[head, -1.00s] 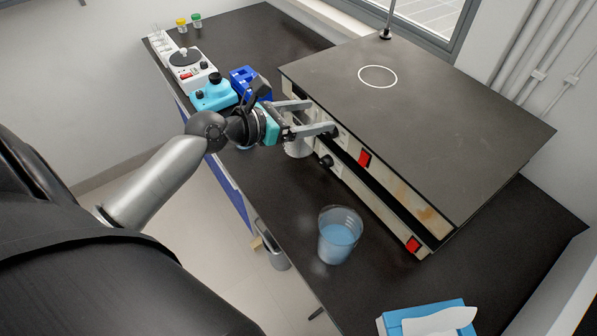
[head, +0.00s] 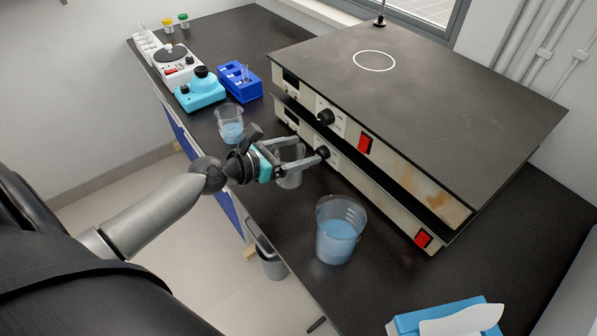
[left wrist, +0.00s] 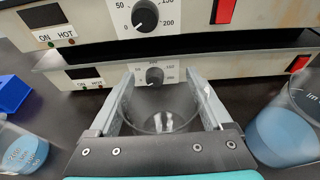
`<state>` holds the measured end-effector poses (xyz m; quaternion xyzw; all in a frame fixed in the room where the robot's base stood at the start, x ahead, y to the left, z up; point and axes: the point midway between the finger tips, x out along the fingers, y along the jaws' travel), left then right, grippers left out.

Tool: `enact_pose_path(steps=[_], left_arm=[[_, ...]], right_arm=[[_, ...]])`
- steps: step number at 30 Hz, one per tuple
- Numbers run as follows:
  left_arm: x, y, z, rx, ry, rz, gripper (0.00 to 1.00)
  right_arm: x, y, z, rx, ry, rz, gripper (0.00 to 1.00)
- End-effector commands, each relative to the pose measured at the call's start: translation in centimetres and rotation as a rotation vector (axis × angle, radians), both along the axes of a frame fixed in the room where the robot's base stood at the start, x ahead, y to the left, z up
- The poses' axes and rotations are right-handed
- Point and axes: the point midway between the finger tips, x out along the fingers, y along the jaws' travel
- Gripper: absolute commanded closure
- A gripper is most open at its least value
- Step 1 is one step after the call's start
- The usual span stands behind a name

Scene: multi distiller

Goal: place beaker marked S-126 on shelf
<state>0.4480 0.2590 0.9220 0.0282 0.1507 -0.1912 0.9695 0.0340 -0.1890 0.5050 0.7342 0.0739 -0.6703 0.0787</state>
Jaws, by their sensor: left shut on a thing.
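My left gripper (head: 312,148) is shut on a clear, empty-looking beaker (head: 290,180), between the arm and the stacked hot plates. In the left wrist view the gripper (left wrist: 161,84) has a finger on each side of this glass beaker (left wrist: 162,119), which looks roughly upright. No marking S-126 can be read on it. A larger beaker with blue liquid (head: 340,238) stands on the bench to the right. Another beaker with blue liquid (head: 230,126) stands behind the gripper to the left. My right gripper is not in view. I cannot tell which surface is the shelf.
Two stacked hot plates with a wide dark top (head: 430,110) bearing a white circle fill the right side. A blue rack (head: 240,84), a turquoise device (head: 200,92) and a white device (head: 177,66) stand at the back left. A tissue box (head: 445,316) lies front right.

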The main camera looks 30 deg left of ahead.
Motion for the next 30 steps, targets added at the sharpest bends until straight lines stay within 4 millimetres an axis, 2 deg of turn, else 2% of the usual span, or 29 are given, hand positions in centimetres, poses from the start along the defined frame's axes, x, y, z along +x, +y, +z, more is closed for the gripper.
enact_pose_path(steps=[7,15,29,30], left_arm=[[0.0,0.0,-1.2,-0.002,-0.001,0.0,0.76],[0.0,0.0,-4.4,0.0,-0.001,0.0,0.76],[0.0,0.0,-5.0,-0.001,-0.001,0.0,0.76],[0.0,0.0,-5.0,0.0,0.0,0.0,0.14]], right_arm=[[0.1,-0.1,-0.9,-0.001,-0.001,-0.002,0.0],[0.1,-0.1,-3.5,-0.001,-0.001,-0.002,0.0],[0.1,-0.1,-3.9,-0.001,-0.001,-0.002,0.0],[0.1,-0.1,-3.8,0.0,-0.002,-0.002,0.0]])
